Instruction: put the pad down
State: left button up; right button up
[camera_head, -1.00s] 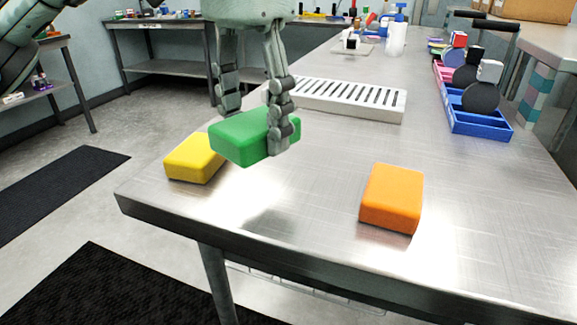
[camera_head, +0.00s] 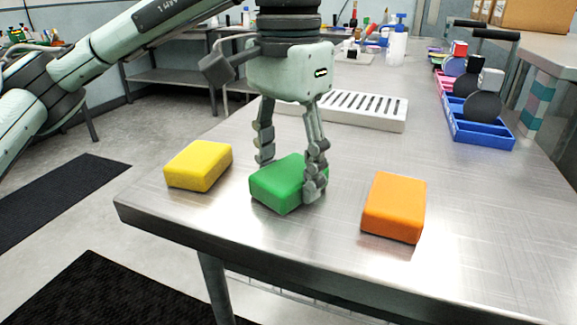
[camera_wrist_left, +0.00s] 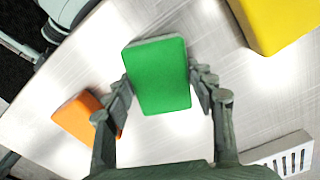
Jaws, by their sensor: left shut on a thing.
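The green pad (camera_head: 278,184) is between the fingers of my left gripper (camera_head: 290,180), which is shut on it. The pad is low over the steel table, between the yellow pad (camera_head: 198,166) on its left and the orange pad (camera_head: 393,207) on its right. I cannot tell for sure whether its underside touches the table. In the left wrist view the green pad (camera_wrist_left: 158,76) sits between both fingers, with the orange pad (camera_wrist_left: 84,118) at left and the yellow pad (camera_wrist_left: 282,20) at upper right. My right gripper is not in view.
The steel table (camera_head: 300,245) has its front edge close by. A white slotted rack (camera_head: 365,110) lies behind the pads. A blue tray (camera_head: 480,132) with black discs stands at right. A white bottle (camera_head: 397,48) stands at the back. The table between the orange pad and tray is clear.

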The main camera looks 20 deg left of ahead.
aim_at(288, 171)
pick_arm(q)
jog(key=shift+f, duration=0.15)
jog(key=o, duration=1)
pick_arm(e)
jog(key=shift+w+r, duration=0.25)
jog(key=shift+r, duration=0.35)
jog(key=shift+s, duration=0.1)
pick_arm(q)
jog(key=shift+r, duration=0.2)
jog(key=shift+r+p, duration=1.1)
jog(key=shift+r, duration=4.9)
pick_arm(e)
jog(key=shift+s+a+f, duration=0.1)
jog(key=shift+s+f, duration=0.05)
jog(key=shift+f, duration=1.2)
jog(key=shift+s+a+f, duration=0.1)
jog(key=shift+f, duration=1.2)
